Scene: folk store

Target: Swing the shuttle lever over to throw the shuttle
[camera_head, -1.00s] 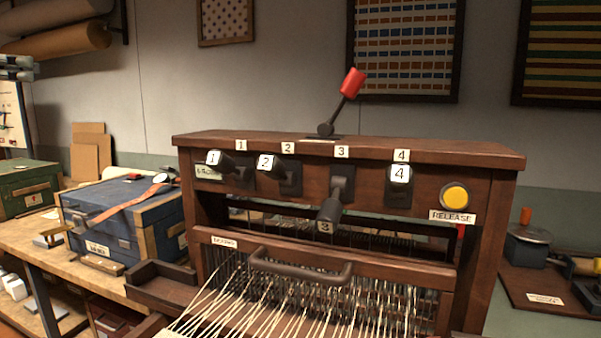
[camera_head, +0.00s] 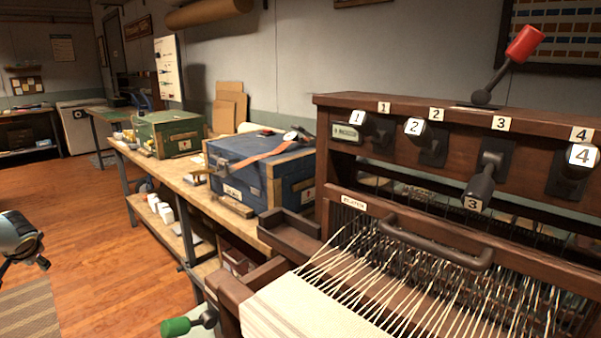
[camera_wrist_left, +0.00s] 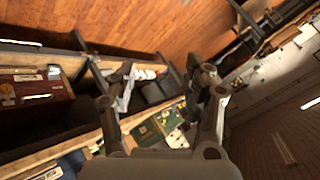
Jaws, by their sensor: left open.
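The loom's top beam (camera_head: 440,108) carries a lever with a red grip (camera_head: 525,43), leaning to the right from its dark pivot; no label on it is readable. A second lever with a green grip (camera_head: 176,327) sticks out at the loom's lower left side. My left arm's end shows at the left edge of the head view, with part of the gripper (camera_head: 25,264) cut off, far from the loom's levers. In the left wrist view the left gripper (camera_wrist_left: 164,78) is open, its fingers apart with nothing between them. My right gripper is not in view.
Numbered handles line the loom's front; handle 3 (camera_head: 480,184) hangs lower than the others. A beater bar handle (camera_head: 437,241) sits above the white warp threads. A workbench (camera_head: 190,186) with a blue chest (camera_head: 240,178) and green box (camera_head: 163,131) stands left.

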